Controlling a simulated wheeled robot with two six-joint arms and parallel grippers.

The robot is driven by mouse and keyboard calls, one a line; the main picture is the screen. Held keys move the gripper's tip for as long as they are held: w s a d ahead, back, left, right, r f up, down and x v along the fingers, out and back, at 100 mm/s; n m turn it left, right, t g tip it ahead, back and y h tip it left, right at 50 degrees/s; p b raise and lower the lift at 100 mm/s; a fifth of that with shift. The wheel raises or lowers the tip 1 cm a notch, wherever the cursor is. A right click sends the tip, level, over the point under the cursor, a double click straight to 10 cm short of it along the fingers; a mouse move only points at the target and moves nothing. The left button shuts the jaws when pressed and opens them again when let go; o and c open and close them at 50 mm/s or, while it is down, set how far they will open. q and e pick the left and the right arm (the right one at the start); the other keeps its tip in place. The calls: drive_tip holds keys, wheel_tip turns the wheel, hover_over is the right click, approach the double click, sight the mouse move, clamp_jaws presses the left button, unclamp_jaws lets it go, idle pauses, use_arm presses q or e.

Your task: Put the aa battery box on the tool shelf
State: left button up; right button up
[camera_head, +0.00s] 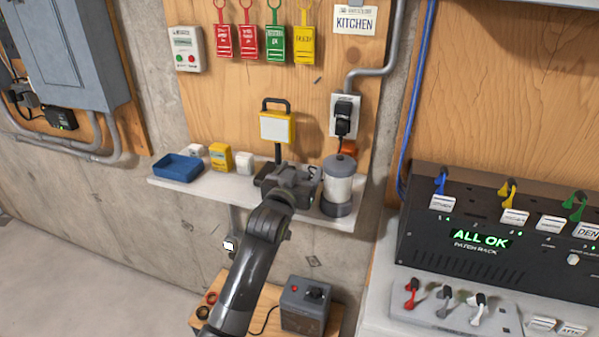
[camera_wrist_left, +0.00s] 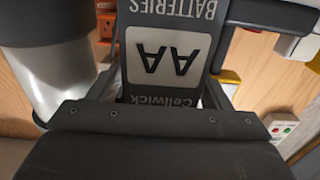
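The AA battery box (camera_wrist_left: 168,52) fills the gap between my left gripper's fingers in the wrist view. It is dark grey with a white AA label, and its lettering appears upside down there. My left gripper (camera_head: 297,178) is over the right half of the pale wall shelf (camera_head: 205,183), seemingly shut on the box. In the head view the gripper hides most of the box, and I cannot tell whether its underside touches the shelf. My right gripper is not in view.
A yellow work light (camera_head: 278,127) stands behind the gripper, and a grey-and-clear canister (camera_head: 338,187) stands close to its right. A blue tray (camera_head: 178,168), a yellow box (camera_head: 220,156) and small white items sit to the left. A plugged-in outlet (camera_head: 344,115) is above.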

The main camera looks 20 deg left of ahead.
use_arm(q)
drive_tip(key=shift+r, duration=0.1)
drive_tip(key=s+b, duration=0.2)
drive_tip(key=s, duration=1)
drive_tip(key=shift+a, duration=0.2)
wheel_tip(320, 180, down, 30)
drive_tip(key=a+g, duration=0.3)
drive_tip(key=g, duration=0.3)
drive_tip(key=s+a+f+g+y, duration=0.1)
drive_tip(key=s+f, duration=0.3)
drive_tip(key=f, duration=0.3)
drive_tip(key=s+a+f+g, duration=0.1)
drive_tip(key=s+f+g, duration=0.1)
drive_tip(key=s+f, duration=0.4)
drive_tip(key=s+a+f+g, duration=0.3)
drive_tip(key=s+f+g, duration=0.1)
drive_tip(key=s+f, duration=1.35)
drive_tip(key=s+a+f+g, duration=0.1)
drive_tip(key=s+f+g, duration=0.1)
drive_tip(key=s, duration=0.8)
drive_tip(key=s+a+f+n+g, duration=0.1)
drive_tip(key=s+a+f, duration=0.1)
drive_tip(key=s, duration=0.9)
drive_tip(key=shift+s+f+g+y, duration=0.2)
drive_tip(key=shift+f+g+y, duration=0.15)
drive_tip(key=shift+f, duration=0.55)
